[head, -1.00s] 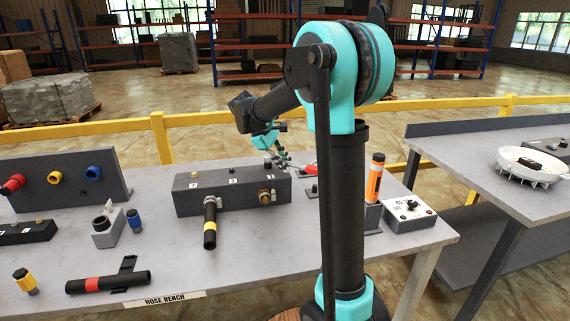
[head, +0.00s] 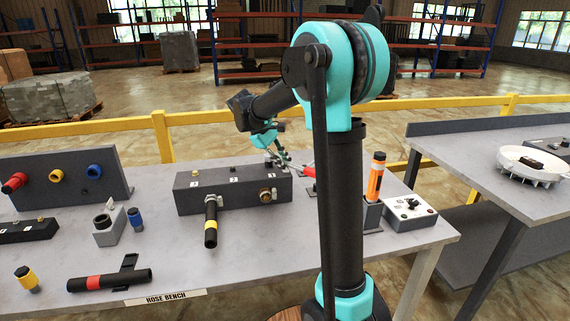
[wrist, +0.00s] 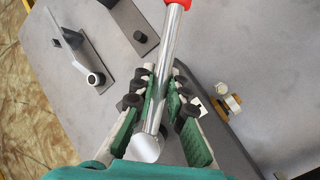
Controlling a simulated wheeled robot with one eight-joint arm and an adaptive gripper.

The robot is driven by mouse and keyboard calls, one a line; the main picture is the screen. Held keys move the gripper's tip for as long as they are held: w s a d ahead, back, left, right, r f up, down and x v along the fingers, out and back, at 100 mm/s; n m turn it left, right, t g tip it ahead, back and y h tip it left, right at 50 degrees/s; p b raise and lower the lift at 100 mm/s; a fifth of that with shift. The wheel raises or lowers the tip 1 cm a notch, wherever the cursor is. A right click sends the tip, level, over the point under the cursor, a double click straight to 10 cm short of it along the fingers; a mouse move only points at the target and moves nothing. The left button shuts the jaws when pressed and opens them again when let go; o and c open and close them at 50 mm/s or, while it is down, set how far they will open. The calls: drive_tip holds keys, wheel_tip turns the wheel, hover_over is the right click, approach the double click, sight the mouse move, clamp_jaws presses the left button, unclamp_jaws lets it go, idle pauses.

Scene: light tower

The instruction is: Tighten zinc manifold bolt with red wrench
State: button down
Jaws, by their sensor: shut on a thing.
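My gripper (wrist: 160,100) is shut on the shiny shaft of the red wrench (wrist: 161,62). The wrench's red handle shows at the top of the wrist view and, in the head view, right of my gripper (head: 309,171). Its round silver head (wrist: 145,148) is low in the wrist view, close to the dark manifold block. The manifold (head: 220,203) sits on the bench with small numbered labels. My gripper is at its back right end in the head view. I cannot make out the zinc bolt or whether the wrench head is seated on it.
A yellow-banded black hose (head: 210,225) and a brass fitting (head: 266,196) project from the manifold's front. An orange bottle-like object (head: 376,178) and a grey control box (head: 409,214) stand at right. A red-banded black tube (head: 108,282) lies at front left. The front centre of the bench is clear.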

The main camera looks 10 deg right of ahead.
drive_tip(key=shift+s+a+f+m+g, duration=0.1)
drive_tip(key=shift+s+a+m+g, duration=0.25)
drive_tip(key=shift+m, duration=0.35)
drive_tip(key=shift+a, duration=0.1)
drive_tip(key=shift+s+a+m+g, duration=0.15)
drive_tip(key=shift+a+m+g, duration=0.15)
drive_tip(key=shift+m+g, duration=0.3)
drive_tip(key=shift+s+a+m+g+y, duration=0.2)
drive_tip(key=shift+a+m+g+y, duration=0.1)
drive_tip(key=shift+m, duration=0.4)
drive_tip(key=shift+a, duration=0.1)
